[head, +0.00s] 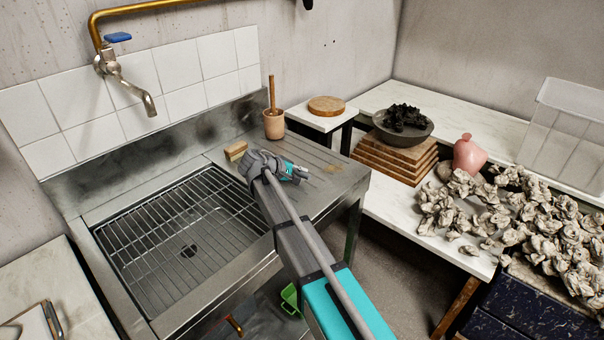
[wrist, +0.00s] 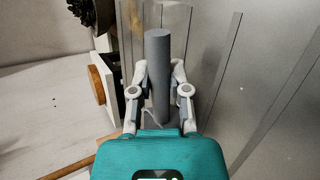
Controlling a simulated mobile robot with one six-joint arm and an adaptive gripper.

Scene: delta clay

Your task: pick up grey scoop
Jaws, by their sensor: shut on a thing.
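The grey scoop (wrist: 158,62) shows in the wrist view as a smooth grey cylinder standing between my fingers; the rest of its shape is hidden. My gripper (wrist: 160,82) is shut on it, one finger on each side. In the head view my gripper (head: 276,166) is over the steel drainboard (head: 335,188), right of the sink basin. The scoop cannot be told apart from the grey gripper parts there. Whether it still touches the drainboard cannot be told.
A wooden block brush (head: 236,151) and a cup with a wooden stick (head: 274,124) stand behind my gripper. The sink (head: 178,245) holds a wire rack. A tap (head: 125,80) juts over it. At right are stacked boards (head: 394,163), a pink vase (head: 469,155) and many crumpled pieces (head: 500,215).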

